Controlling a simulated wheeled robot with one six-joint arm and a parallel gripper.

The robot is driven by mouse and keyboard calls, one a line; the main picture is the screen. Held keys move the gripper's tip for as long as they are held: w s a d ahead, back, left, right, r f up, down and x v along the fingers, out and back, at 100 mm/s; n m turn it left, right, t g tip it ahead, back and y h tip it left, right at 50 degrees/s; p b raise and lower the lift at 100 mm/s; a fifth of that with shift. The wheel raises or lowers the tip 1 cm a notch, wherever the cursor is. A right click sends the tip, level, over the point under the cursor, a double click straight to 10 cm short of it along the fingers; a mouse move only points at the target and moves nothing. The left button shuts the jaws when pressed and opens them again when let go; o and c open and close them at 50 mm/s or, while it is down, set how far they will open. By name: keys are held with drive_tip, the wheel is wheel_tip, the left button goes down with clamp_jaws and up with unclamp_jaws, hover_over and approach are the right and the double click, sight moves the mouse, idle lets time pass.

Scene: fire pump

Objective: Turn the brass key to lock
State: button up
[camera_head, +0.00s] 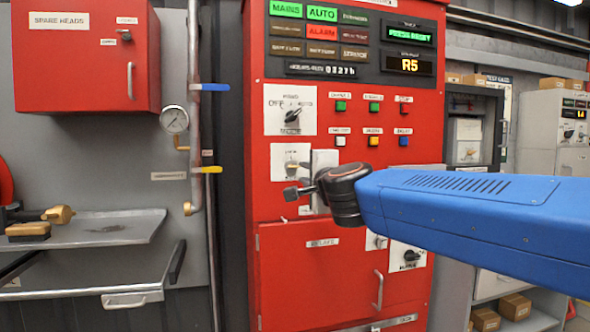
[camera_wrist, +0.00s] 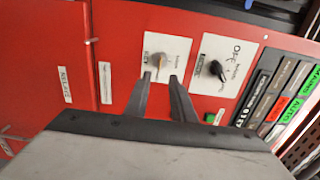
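The brass key (camera_wrist: 158,62) sits in a white plate (camera_wrist: 178,48) on the red cabinet front. In the head view the brass key (camera_head: 291,166) shows on its plate, just above my gripper's tip. My gripper (camera_wrist: 160,77) is open and empty in the wrist view. Its two dark fingers point toward the key plate, with the key lying between and just beyond the tips in the picture. I cannot tell whether either finger touches the key. In the head view my gripper (camera_head: 292,192) is seen from the side and partly hides the lower plate.
A black selector knob (camera_wrist: 216,70) is on a larger white plate beside the key; it also shows in the head view (camera_head: 291,115). Coloured push buttons (camera_head: 374,106) are to the right. A metal tray (camera_head: 95,229) and a vertical pipe (camera_head: 194,110) stand to the left.

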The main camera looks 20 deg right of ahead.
sight(294, 167)
drive_tip(key=w, duration=1.1)
clamp_jaws()
